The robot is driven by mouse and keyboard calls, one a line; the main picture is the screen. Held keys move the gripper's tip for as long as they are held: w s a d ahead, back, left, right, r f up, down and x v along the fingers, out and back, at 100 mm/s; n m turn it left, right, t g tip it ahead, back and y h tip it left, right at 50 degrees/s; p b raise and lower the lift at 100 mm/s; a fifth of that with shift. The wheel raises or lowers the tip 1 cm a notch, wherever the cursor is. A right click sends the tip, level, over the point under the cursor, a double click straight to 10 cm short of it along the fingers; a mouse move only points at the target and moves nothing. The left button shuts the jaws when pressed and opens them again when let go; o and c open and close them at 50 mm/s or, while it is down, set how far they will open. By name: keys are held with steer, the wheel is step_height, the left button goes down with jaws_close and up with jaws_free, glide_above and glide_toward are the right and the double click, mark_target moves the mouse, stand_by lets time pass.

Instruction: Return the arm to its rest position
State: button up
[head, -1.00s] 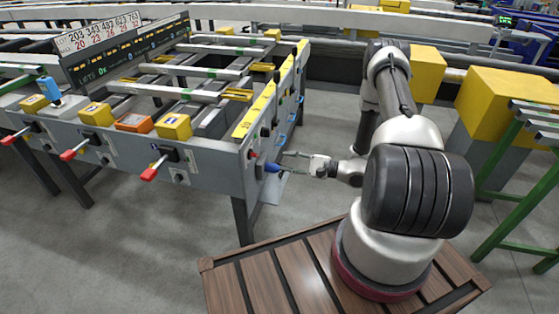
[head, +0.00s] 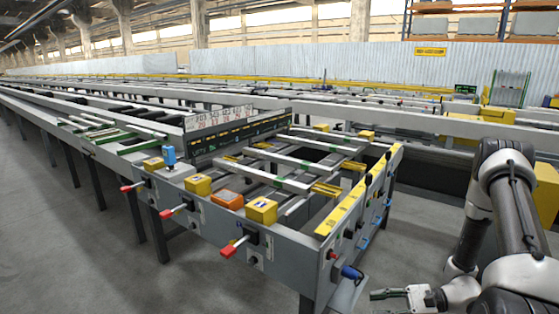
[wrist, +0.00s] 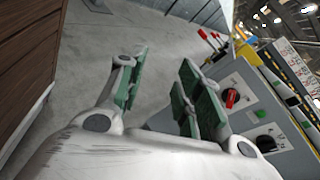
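My gripper (head: 392,297) is at the bottom right of the head view, beside the right end of the runout table (head: 285,258) and apart from it. In the wrist view my gripper (wrist: 160,88) shows two green-padded fingers spread apart, with only grey floor between them. It holds nothing. My arm rises along the right edge of the head view, bent at the elbow, and its lower part is out of the picture.
The table's end panel carries red-handled levers (head: 235,246), a blue knob (head: 351,272) and yellow boxes (head: 262,210). In the wrist view a red knob (wrist: 231,97) and a black knob (wrist: 265,143) are close to the right finger. Open floor (head: 110,265) lies left of the table.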

steer(key=s+d+r+n+g+h, duration=0.2)
steer(key=s+d+r+n+h, duration=0.15)
steer(key=r, duration=0.45)
steer(key=s+d+r+n+g+h, duration=0.2)
steer(key=s+d+r+n+h, duration=0.15)
steer(key=r, duration=0.45)
steer(key=s+d+r+n+g+h, duration=0.1)
steer(key=s+d+r+n+h, duration=0.15)
steer(key=r+h, duration=0.4)
steer(key=s+a+r+n+t+h, duration=0.1)
steer(key=s+r+n+t, duration=0.1)
steer(key=r, duration=0.6)
steer(key=s+a+r+n+t+h, duration=0.1)
steer(key=s+r+n+t, duration=0.1)
steer(key=r+t, duration=0.3)
step_height(320, 180, up, 4)
steer(key=shift+s+r+n, duration=0.15)
steer(key=shift+s+n, duration=0.05)
steer(key=shift+n, duration=0.65)
